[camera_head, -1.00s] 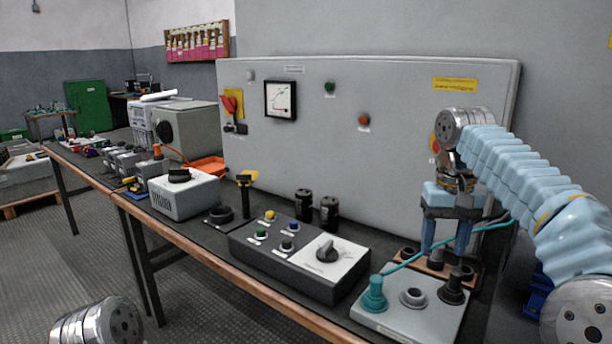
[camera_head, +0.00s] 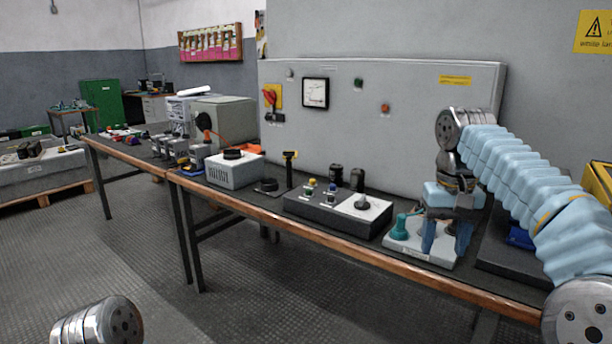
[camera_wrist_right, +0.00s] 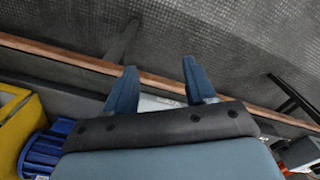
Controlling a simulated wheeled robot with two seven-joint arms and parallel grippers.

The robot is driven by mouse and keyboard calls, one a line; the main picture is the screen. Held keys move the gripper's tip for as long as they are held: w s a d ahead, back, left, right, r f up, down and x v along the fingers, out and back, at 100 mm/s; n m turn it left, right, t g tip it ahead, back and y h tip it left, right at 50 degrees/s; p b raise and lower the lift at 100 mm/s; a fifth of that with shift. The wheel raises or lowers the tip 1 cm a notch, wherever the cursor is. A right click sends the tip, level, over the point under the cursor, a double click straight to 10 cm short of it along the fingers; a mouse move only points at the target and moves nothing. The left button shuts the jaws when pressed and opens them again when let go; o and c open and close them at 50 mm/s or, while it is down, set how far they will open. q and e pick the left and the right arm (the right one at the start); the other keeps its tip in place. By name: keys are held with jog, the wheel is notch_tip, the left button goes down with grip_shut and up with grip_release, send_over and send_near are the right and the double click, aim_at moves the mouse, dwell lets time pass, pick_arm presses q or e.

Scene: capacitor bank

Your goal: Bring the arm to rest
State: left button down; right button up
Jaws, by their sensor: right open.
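My right arm (camera_head: 510,165) comes in from the right in the head view, in a light blue sleeve. Its gripper (camera_head: 445,242) points down with its fingers apart and nothing between them. It shows in front of the grey plate with the teal plug (camera_head: 399,228) at the bench's right part. In the right wrist view the two blue fingers (camera_wrist_right: 158,88) stand apart and empty, with the bench edge and floor beyond. My left gripper is not in the head view; only a metal joint of mine shows at the bottom left.
The bench (camera_head: 330,240) carries a control box (camera_head: 325,213) with a knob, a white box (camera_head: 233,172) and a grey panel (camera_head: 430,95) behind. A blue ribbed object (camera_wrist_right: 42,150) and a yellow case (camera_wrist_right: 18,115) lie near the right gripper. The floor in front is clear.

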jog(key=w+a+f+n+y, duration=0.1)
jog(key=w+a+f, duration=0.2)
jog(key=f, duration=0.7)
jog(key=w+a+f+n, duration=0.1)
jog(key=w+a+f, duration=0.15)
jog(key=f, duration=0.75)
jog(key=s+a+f+y, duration=0.1)
jog(key=s+a+f, duration=0.15)
jog(key=f, duration=0.65)
jog(key=s+a+f+y, duration=0.1)
jog(key=s+a+f, duration=0.15)
jog(key=f, duration=0.65)
jog(key=s+a+f+m, duration=0.1)
jog(key=s+a+f, duration=0.1)
jog(key=s+f, duration=0.6)
jog(key=s+a+f+m+y, duration=0.1)
jog(key=s+a+f, duration=0.1)
jog(key=s+f, duration=0.6)
jog(key=s, duration=0.6)
jog(key=shift+a+f+t, duration=0.15)
jog(key=shift+t, duration=0.15)
